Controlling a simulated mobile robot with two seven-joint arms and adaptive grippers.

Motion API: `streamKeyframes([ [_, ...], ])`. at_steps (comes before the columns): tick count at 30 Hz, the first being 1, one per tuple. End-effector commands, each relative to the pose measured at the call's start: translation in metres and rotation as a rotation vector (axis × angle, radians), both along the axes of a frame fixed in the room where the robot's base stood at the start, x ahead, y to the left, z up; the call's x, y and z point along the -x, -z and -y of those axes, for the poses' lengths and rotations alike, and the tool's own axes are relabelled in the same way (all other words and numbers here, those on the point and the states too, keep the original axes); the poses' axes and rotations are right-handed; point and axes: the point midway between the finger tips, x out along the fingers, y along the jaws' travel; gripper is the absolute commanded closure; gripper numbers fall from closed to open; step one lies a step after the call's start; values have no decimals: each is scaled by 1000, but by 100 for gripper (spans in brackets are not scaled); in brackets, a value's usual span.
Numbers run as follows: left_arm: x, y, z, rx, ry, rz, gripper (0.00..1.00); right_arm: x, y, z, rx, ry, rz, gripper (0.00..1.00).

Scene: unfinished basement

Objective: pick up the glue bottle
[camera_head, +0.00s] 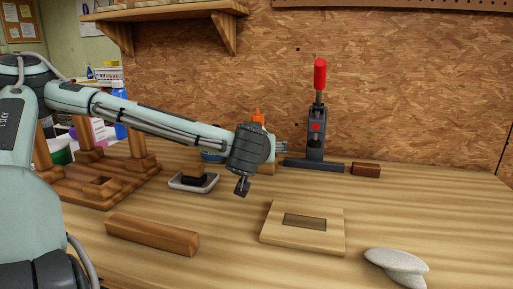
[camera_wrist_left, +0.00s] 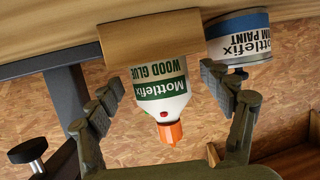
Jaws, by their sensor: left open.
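The glue bottle (camera_wrist_left: 158,88) is white with a green label and an orange cap, and appears upside down in the left wrist view. A wooden block (camera_wrist_left: 152,38) covers its lower part there. In the head view only its orange tip (camera_head: 258,115) shows clearly above my left wrist; the rest is hidden. My left gripper (camera_head: 279,147) is open and empty. In the left wrist view its fingers (camera_wrist_left: 160,88) appear on either side of the bottle, with gaps between. I cannot tell whether the fingertips reach the bottle's depth. My right gripper is not in view.
A paint can (camera_wrist_left: 240,40) stands close beside the bottle. A red-handled clamp (camera_head: 317,125) stands to its right in the head view. A small tray (camera_head: 194,183), a wooden bar (camera_head: 152,234), a recessed board (camera_head: 300,238) and a grey stone-like piece (camera_head: 397,264) occupy the front bench.

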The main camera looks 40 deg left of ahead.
Motion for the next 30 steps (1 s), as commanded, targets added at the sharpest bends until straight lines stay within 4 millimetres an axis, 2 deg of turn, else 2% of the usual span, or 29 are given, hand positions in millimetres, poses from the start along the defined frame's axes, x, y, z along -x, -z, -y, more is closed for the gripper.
streamKeyframes([
  [8, 0, 0, 0, 0, 0, 0, 21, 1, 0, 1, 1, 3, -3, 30],
  [21, 0, -1, 0, -1, 0, 2, 73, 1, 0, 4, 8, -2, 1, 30],
  [27, 0, -1, 0, 0, -1, 3, 73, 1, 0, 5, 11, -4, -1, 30],
  [30, 0, -9, 0, 0, -1, 5, 73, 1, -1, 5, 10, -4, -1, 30],
])
